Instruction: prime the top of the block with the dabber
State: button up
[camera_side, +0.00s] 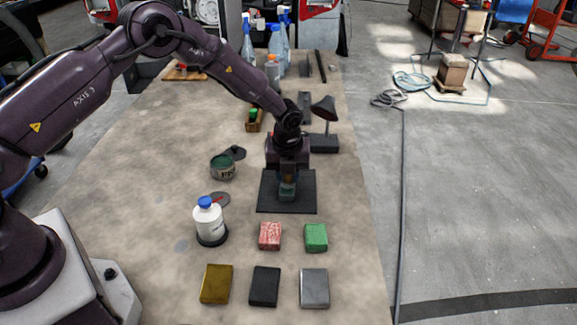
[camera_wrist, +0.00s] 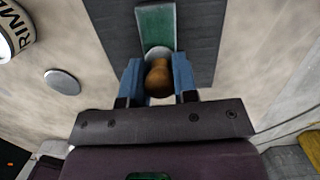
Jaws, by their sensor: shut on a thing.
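My gripper (camera_wrist: 158,85) is shut on the dabber, whose brown wooden knob (camera_wrist: 158,79) sits between the two blue fingers in the wrist view. A pale round part of the dabber shows just past the knob. The green block (camera_wrist: 155,25) lies beyond it on the dark mat (camera_wrist: 203,25). In the side view my gripper (camera_side: 288,178) is low over the black mat (camera_side: 268,202), with the block (camera_side: 287,195) below it. I cannot tell whether the dabber touches the block. The open primer tin (camera_side: 222,170) stands left of the mat and shows in the wrist view (camera_wrist: 17,30).
A white bottle with a blue cap (camera_side: 208,220) stands front left. Red (camera_side: 270,236) and green (camera_side: 316,237) blocks, then gold, black and grey ones, lie at the front. A lamp-like stand (camera_side: 324,125) is close behind right. Spray bottles (camera_side: 277,50) stand at the back.

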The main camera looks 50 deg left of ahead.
aim_at(286, 193)
jog(key=shift+s+d, duration=1.1)
jog(key=shift+s, duration=0.15)
notch_tip(286, 193, up, 8)
